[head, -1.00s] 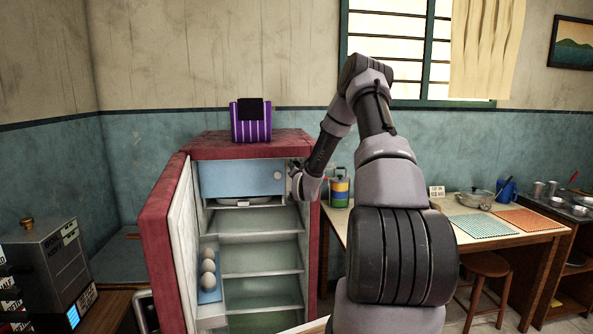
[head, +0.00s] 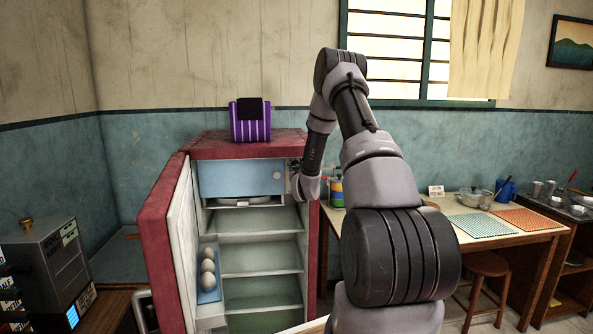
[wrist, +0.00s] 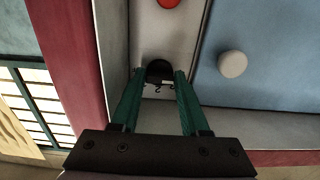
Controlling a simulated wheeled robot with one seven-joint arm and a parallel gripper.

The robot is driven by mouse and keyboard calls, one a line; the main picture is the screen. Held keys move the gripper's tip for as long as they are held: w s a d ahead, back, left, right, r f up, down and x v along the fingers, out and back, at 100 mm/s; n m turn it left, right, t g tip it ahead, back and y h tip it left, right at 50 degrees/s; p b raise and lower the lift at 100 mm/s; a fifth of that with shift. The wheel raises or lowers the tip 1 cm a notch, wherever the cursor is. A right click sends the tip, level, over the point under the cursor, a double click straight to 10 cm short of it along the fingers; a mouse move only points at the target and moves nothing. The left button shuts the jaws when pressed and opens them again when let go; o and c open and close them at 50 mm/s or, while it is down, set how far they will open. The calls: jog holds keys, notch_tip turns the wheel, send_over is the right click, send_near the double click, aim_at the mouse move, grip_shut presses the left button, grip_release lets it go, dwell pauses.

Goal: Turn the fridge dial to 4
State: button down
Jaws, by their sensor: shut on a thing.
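The fridge (head: 252,147) stands open, with dark red outer walls and its door swung to the left. The black dial (wrist: 158,68) is on the pale inner panel at the fridge's upper right, seen in the wrist view. My gripper (wrist: 158,78) has its two green fingers on either side of the dial and is shut on it. In the head view my gripper (head: 296,182) is at the fridge's upper right inner edge, mostly hidden by my wrist, as is the dial. I cannot read the dial's setting.
The blue freezer flap (head: 235,178) with a round knob (wrist: 232,64) is just beside the dial. A red round part (wrist: 168,3) is on the same panel. Eggs (head: 208,266) sit in the door. A purple striped box (head: 250,122) stands on top. A table (head: 400,232) is at right.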

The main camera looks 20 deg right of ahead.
jog(key=shift+f, duration=0.15)
jog(key=c, duration=0.7)
grip_release()
jog(key=v, duration=1.1)
jog(key=shift+w, duration=0.1)
